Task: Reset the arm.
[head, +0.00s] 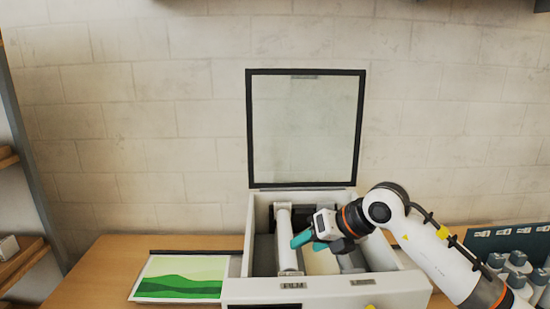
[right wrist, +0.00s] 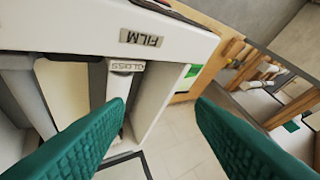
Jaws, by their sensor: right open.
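My right gripper (head: 305,238) reaches over the open roll laminator (head: 262,290) from the right in the head view. Its teal fingers are apart, with nothing between them, above the white film roll (head: 285,222). In the right wrist view the two fingers (right wrist: 160,125) frame the laminator's front edge with the FILM label (right wrist: 141,39). A roll end marked GLOSS (right wrist: 127,66) shows there. The laminator's clear lid (head: 305,125) stands upright. My left gripper is not in view.
A green landscape print (head: 182,278) lies on the wooden table (head: 110,262) left of the laminator. Several grey-topped white bottles (head: 518,262) stand at the right by a dark panel (head: 510,238). Shelves (head: 15,265) stand at the far left.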

